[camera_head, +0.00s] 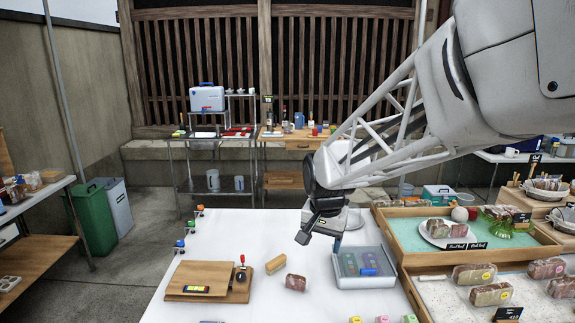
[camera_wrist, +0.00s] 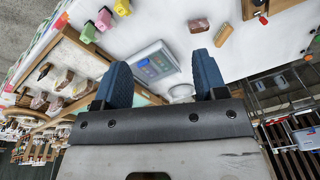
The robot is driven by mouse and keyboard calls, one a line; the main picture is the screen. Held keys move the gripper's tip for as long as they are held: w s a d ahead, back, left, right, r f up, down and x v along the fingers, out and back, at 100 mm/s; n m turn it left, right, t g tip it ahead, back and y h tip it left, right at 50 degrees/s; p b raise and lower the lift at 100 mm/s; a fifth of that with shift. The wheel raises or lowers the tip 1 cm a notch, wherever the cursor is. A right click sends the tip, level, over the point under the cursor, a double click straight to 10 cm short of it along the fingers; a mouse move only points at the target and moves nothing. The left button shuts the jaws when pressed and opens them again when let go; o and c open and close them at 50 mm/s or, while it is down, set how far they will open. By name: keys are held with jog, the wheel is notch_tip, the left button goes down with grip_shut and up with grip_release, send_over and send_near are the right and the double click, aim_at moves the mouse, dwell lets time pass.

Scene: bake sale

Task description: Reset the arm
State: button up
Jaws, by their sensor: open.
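My gripper (camera_head: 318,222) hangs above the white table (camera_head: 225,232), over its back right part and just behind a clear plastic bin. In the wrist view its two blue fingers stand wide apart, so my gripper (camera_wrist: 163,82) is open with nothing between them. My white arm reaches in from the upper right in the head view and hides part of the background.
The clear bin (camera_head: 363,268) holds coloured items. A wrapped loaf (camera_head: 296,283), a brush (camera_head: 276,264) and a wooden board (camera_head: 200,280) lie to its left. Wooden trays (camera_head: 408,272) with wrapped cakes stand on the right. The table's middle back is clear.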

jog(key=s+d+n, duration=0.2)
jog(key=s+d, duration=0.3)
jog(key=s, duration=0.8)
jog(key=s+d+n+t, duration=0.1)
jog(key=s+d, duration=0.4)
jog(key=s, duration=0.9)
jog(key=shift+d+r+n, duration=0.2)
jog(key=shift+r+n, duration=0.15)
jog(key=shift+n, duration=0.15)
jog(key=shift+c, duration=0.4)
dwell(0.7)
